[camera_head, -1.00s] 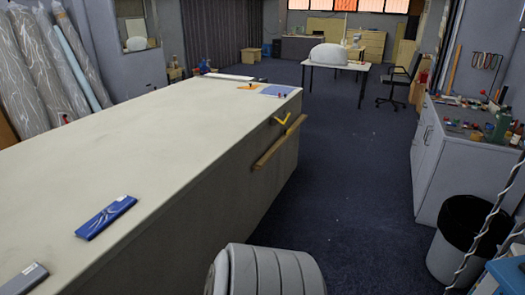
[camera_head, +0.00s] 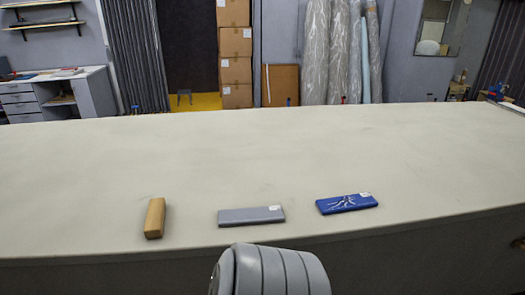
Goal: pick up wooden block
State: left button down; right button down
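The wooden block (camera_head: 155,218) is a light brown bar lying on the long cloth table (camera_head: 250,150), near its front edge, left of the middle of the view. Its long side runs roughly front to back. Neither of my grippers shows in the head view. A grey rounded part of my own body stands at the bottom middle, in front of the table edge. Nothing covers the block.
A grey flat box (camera_head: 251,216) lies right of the block, and a blue box with a white pattern (camera_head: 347,203) lies further right. The table behind them is clear. Stacked cartons (camera_head: 235,55) and wrapped rolls (camera_head: 340,50) stand beyond the table.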

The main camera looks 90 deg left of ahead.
aim_at(153, 225)
jog(key=j+u, duration=0.1)
jog(key=u, duration=3.5)
jog(key=j, duration=0.1)
